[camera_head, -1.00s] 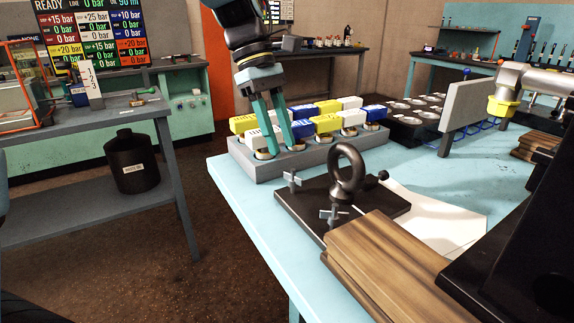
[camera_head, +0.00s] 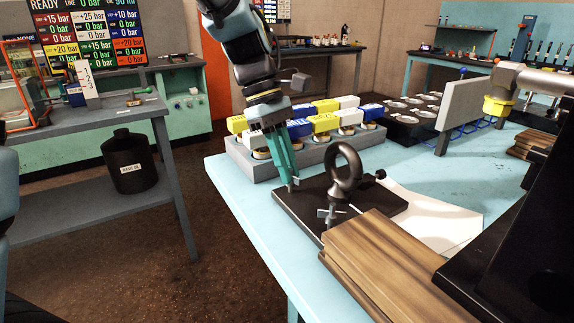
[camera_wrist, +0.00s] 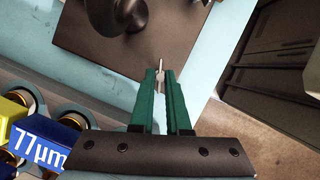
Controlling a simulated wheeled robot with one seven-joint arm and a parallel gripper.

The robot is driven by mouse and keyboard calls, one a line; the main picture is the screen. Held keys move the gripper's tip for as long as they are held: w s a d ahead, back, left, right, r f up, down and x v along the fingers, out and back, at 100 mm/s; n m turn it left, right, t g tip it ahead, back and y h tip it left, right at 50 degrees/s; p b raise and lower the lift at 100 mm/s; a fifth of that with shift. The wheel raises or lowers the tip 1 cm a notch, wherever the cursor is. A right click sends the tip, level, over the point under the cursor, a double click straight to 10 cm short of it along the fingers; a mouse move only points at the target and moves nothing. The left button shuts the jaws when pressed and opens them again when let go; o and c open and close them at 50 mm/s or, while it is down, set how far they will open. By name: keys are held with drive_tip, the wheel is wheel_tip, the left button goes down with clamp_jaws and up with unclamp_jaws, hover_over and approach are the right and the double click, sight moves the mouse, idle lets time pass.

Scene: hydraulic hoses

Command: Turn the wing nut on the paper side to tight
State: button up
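A black plate (camera_head: 377,206) on the blue table carries a dark ring (camera_head: 347,170) and two small metal wing nuts. One wing nut (camera_head: 332,213) stands at the plate's near end, in front of the ring, with its wings spread. The other wing nut is at the plate's far left corner, at my fingertips; it shows in the wrist view (camera_wrist: 160,75). My gripper (camera_head: 292,182) points down there, its green fingers close together on either side of that nut. I cannot tell whether they press on it. White paper (camera_head: 435,217) lies right of the plate.
A grey holder (camera_head: 240,158) with yellow, white and blue blocks stands just behind my gripper. Wooden boards (camera_head: 385,260) lie at the plate's near side. A grey upright panel (camera_head: 461,106) stands farther right. The table's left strip is clear.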

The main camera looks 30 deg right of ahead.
clamp_jaws()
